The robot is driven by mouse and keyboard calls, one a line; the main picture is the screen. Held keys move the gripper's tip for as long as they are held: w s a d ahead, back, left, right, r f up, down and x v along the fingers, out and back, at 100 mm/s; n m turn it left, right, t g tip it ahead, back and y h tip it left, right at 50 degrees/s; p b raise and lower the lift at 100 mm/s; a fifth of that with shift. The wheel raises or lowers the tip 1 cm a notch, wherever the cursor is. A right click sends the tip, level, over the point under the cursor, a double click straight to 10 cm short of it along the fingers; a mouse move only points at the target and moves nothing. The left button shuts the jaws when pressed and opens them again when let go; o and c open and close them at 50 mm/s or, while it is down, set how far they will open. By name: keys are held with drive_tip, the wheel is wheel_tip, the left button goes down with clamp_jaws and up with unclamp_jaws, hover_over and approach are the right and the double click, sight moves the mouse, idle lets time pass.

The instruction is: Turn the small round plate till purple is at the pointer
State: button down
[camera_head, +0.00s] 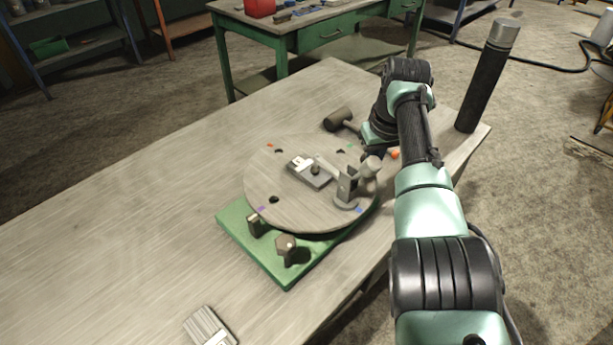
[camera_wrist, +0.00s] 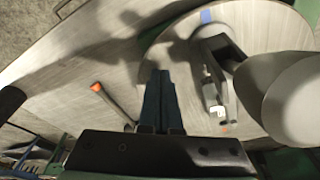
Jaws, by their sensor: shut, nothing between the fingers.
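The small round plate (camera_head: 290,207) lies flat on a green base (camera_head: 236,222). Its rim carries a purple mark (camera_head: 262,209) at front left, blue (camera_head: 359,209) at front right, red (camera_head: 269,146) at back left and green (camera_head: 350,147) at back right. A grey block (camera_head: 308,172) and a grey upright clamp (camera_head: 347,188) sit on it. I cannot make out the pointer for certain. My gripper (camera_wrist: 160,72) is shut and empty, its dark fingers together over the plate's rim area in the wrist view; contact is unclear. My arm mostly hides it in the head view.
Two knobs (camera_head: 286,244) stand at the base's front. A dark mallet (camera_head: 338,119) lies behind the plate. A black cylinder (camera_head: 486,80) stands at the table's right corner. A ridged grey block (camera_head: 209,327) lies in front. The table's left side is clear.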

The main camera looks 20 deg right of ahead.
drive_tip(key=shift+p, duration=0.35)
drive_tip(key=shift+s+a+p, duration=0.3)
drive_tip(key=shift+s+p, duration=0.1)
drive_tip(key=shift+p, duration=1)
drive_tip(key=shift+r, duration=0.1)
wheel_tip(320, 180, up, 9)
drive_tip(key=p, duration=0.8)
